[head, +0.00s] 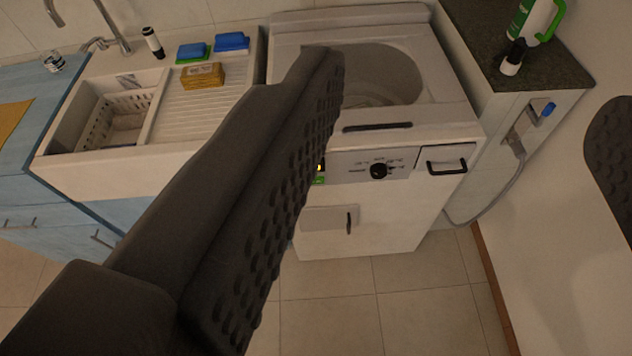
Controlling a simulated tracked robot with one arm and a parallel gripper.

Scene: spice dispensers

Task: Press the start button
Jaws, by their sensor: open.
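A white top-loading washing machine (395,240) stands at the centre, with its round drum opening (385,72) showing on top. Its front panel has a black dial (379,171). A small lit yellow spot (319,167) and a green spot (319,180) sit at the panel's left, right beside my finger's edge. I cannot tell which is the start button, and my finger hides the panel's left end. My gripper (467,85) is open and empty: one dark studded finger crosses the middle of the view, and the other shows at the right edge.
A white sink (60,130) with a basket and sponges is at the left, in a blue cabinet (45,245). A dark counter (490,30) with a green-and-white bottle (530,18) is at the right. A hose (497,195) runs by the wall. The tiled floor (400,310) in front is clear.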

